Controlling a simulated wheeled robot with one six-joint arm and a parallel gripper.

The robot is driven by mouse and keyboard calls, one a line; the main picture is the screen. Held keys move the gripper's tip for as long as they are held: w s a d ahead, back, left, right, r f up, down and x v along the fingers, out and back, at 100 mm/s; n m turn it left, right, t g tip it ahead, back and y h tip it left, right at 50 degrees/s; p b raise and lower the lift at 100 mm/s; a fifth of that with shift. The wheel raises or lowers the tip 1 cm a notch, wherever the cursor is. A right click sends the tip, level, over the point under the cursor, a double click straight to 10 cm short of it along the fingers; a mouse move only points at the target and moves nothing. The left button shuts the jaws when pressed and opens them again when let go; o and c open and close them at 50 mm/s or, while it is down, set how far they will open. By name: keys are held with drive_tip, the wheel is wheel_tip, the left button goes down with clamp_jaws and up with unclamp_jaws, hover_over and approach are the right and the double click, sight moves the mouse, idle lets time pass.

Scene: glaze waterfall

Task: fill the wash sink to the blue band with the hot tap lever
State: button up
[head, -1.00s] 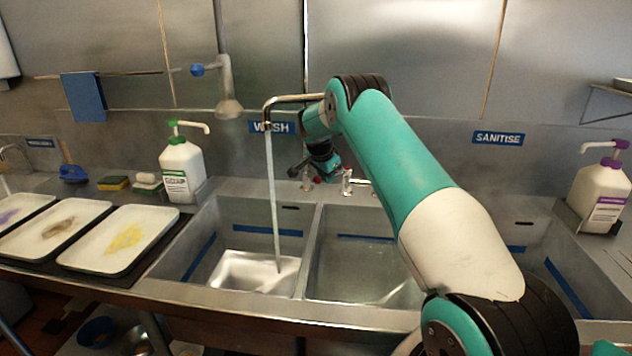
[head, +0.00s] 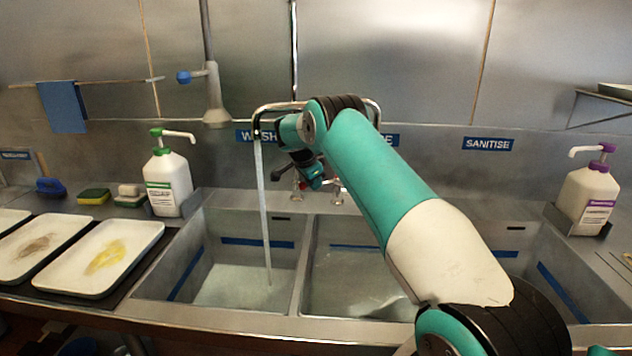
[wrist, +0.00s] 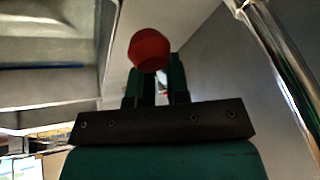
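The wash sink (head: 240,298) is the left basin in the head view, under the WASH label (head: 256,136). Water (head: 263,215) runs into it from the spout (head: 257,122). A pale water surface lies over the basin floor, below the blue band (head: 257,243) on its walls. My gripper (head: 308,172) is at the tap fittings behind the sinks. In the wrist view, the round red end of the hot tap lever (wrist: 150,50) is at the fingertips (wrist: 157,82). A gap shows between the fingers; whether they grip the lever is unclear.
A second basin (head: 355,285) adjoins on the right, partly behind my arm. A soap bottle (head: 166,182) and sponges (head: 94,196) stand left of the sinks. Trays (head: 100,258) lie at the left front. A purple-topped bottle (head: 590,195) stands at the right.

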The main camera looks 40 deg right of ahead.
drive_tip(key=o, duration=0.4)
drive_tip(key=shift+d, duration=0.15)
drive_tip(key=shift+r, duration=0.1)
drive_tip(key=shift+a+r, duration=0.25)
drive_tip(key=shift+r, duration=0.15)
drive_tip(key=s+a+r+b, duration=0.1)
drive_tip(key=s+a+b, duration=0.2)
drive_tip(key=a, duration=0.9)
drive_tip(key=shift+a+r+b, duration=0.25)
drive_tip(key=shift+r+b, duration=0.15)
drive_tip(key=shift+b, duration=0.8)
